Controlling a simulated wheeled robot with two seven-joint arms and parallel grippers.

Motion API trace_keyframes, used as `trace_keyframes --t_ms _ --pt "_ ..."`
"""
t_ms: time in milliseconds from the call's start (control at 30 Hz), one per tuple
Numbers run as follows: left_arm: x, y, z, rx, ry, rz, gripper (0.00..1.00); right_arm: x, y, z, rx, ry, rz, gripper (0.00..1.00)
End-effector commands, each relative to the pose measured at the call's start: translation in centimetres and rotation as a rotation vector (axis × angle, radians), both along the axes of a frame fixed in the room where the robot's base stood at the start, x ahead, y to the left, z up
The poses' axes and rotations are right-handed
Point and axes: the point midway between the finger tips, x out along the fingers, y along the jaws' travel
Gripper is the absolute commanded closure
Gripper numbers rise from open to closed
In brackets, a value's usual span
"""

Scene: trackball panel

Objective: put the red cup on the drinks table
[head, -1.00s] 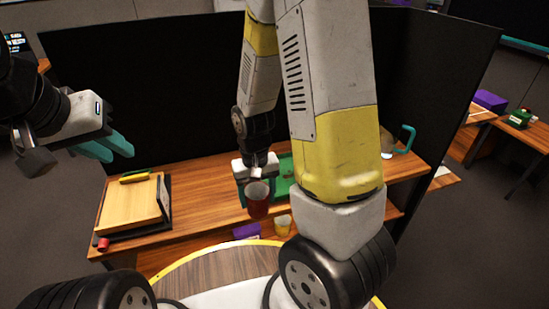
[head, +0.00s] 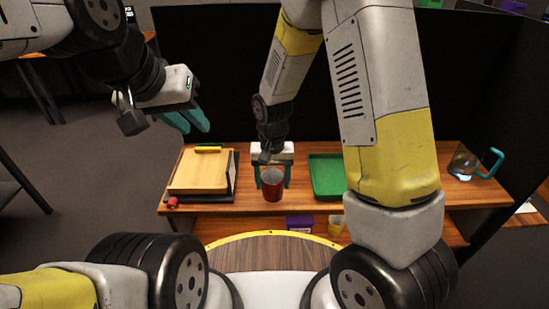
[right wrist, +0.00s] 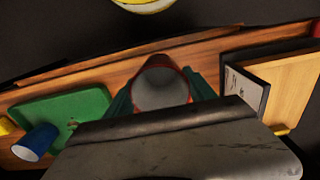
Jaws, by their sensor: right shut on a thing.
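The red cup (head: 272,187) is upright, its mouth up, between the fingers of my right gripper (head: 272,174). The gripper is shut on it. In the right wrist view the cup (right wrist: 161,88) is seen from above between teal fingers. It is over the front middle of a long wooden table (head: 305,198); I cannot tell whether its base touches the top. My left gripper (head: 188,121) is in the air left of the table's board, its two teal fingers apart, with nothing seen between them. No label shows which surface is the drinks table.
A wooden board (head: 200,172) on a dark stand lies left of the cup, a green tray (head: 327,177) right. A glass jug (head: 465,163) stands far right. A blue cup (right wrist: 36,142) shows near the tray. A purple box (head: 299,223) and yellow cup (head: 336,224) sit on the lower shelf.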

Motion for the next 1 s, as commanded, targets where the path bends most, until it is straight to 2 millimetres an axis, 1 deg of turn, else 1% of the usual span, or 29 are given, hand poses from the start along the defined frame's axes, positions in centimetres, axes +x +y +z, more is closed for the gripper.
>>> trace_keyframes --t_ms 33,100,200,467,600,700,1000 --pt "0.0 0.0 0.0 0.0 0.0 0.0 0.74 1.5 -0.1 -0.2 0.0 0.0 -0.005 0.82" --pt "0.0 0.0 0.0 0.0 0.0 0.0 0.74 3.0 0.0 -0.3 0.001 -0.001 -0.003 0.82" --pt "0.0 0.0 0.0 0.0 0.0 0.0 0.74 4.6 0.1 -0.5 0.001 0.0 -0.001 0.82" --pt "0.0 0.0 0.0 0.0 0.0 0.0 0.74 6.6 0.0 -0.6 0.001 -0.001 -0.002 0.82" --pt "0.0 0.0 0.0 0.0 0.0 0.0 0.74 6.4 0.0 -2.9 -0.002 0.005 0.0 0.82" --pt "0.0 0.0 0.0 0.0 0.0 0.0 0.74 6.5 0.0 -4.0 -0.001 0.002 0.001 0.82" --pt "0.0 0.0 0.0 0.0 0.0 0.0 0.74 6.5 0.1 -4.2 0.0 0.001 0.0 0.82"
